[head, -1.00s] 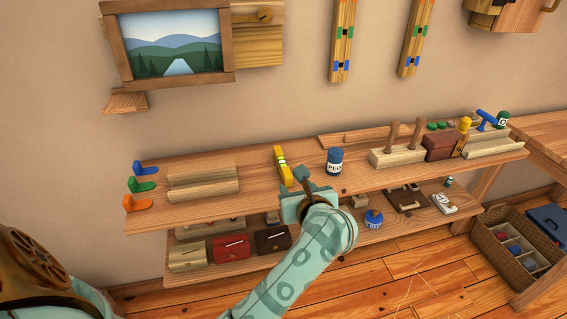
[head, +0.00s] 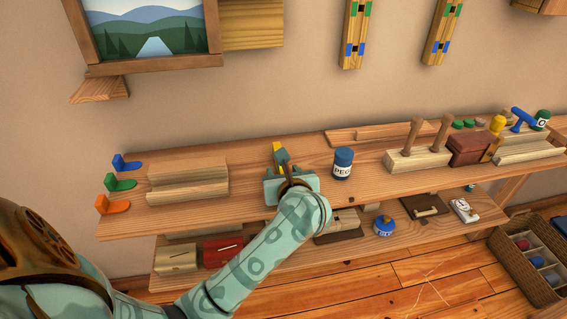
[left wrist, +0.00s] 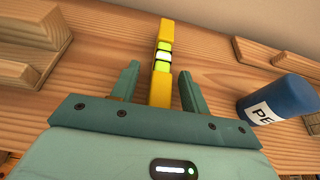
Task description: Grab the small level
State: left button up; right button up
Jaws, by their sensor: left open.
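The small level is a yellow bar with green vials (left wrist: 161,60), lying on the wooden shelf top (head: 240,210). In the left wrist view its near end sits between the two spread fingers of my left gripper (left wrist: 157,88), with a gap on each side. In the head view my left gripper (head: 284,160) covers most of the level (head: 278,147), and only its yellow far end shows. My left gripper is open. My right gripper is not in view.
A blue peg can (head: 343,163) stands close to the right of my left gripper, also in the left wrist view (left wrist: 285,98). A stepped wooden block (head: 188,181) is to the left. Coloured hooks (head: 120,183) stand at the left end. A wooden peg rack (head: 418,160) stands further right.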

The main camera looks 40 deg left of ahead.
pick_arm(q)
jog(key=shift+s+d+r, duration=0.1)
jog(key=shift+r, duration=0.05)
jog(key=c, duration=0.3)
grip_shut()
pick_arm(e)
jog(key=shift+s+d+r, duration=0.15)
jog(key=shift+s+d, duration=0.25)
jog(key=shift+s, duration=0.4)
